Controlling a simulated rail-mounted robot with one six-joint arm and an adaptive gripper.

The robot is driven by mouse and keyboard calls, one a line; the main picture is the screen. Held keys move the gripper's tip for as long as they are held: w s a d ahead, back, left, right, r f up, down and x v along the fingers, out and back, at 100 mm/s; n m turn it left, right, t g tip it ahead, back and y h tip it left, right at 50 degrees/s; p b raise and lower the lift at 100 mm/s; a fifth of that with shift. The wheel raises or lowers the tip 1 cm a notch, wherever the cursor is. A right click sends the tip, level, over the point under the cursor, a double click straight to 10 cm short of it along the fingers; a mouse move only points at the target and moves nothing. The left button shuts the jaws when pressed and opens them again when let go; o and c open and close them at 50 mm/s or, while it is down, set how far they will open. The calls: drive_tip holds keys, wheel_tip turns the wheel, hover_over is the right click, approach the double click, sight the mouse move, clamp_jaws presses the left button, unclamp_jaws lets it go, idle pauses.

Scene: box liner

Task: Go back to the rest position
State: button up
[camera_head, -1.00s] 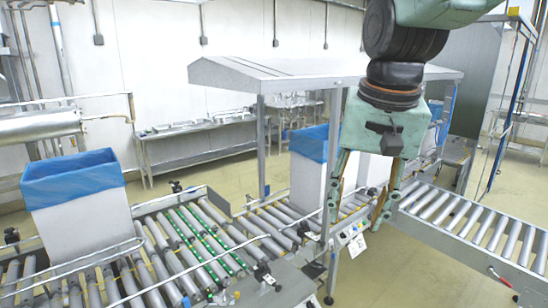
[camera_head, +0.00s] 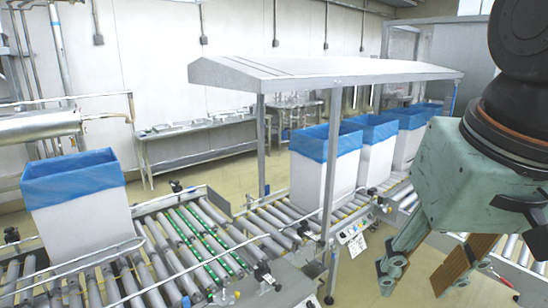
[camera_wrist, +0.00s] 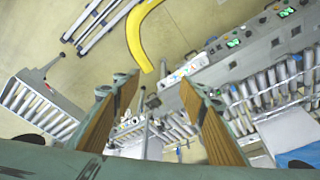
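My gripper (camera_head: 421,274) is at the lower right in the head view, green with brown finger pads. Its fingers point down and are apart, with nothing between them. In the wrist view my gripper (camera_wrist: 158,112) also shows its two fingers spread wide and empty, above the floor and the conveyor. A white box with a blue liner (camera_head: 78,208) stands on the rollers at the left. Another lined white box (camera_head: 322,183) stands under the metal canopy, with more lined boxes behind it to the right.
The roller conveyor (camera_head: 205,240) with green strips runs through the middle. The metal canopy (camera_head: 300,77) stands over part of the line on thin posts. In the wrist view a yellow curved rail (camera_wrist: 134,38) lies beyond the fingers, over open floor.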

drive_tip(key=s+f+n, duration=0.1)
drive_tip(key=s+f, duration=0.1)
drive_tip(key=s, duration=0.4)
drive_tip(key=shift+s+d, duration=0.35)
drive_tip(key=shift+d, duration=0.05)
idle(2.2)
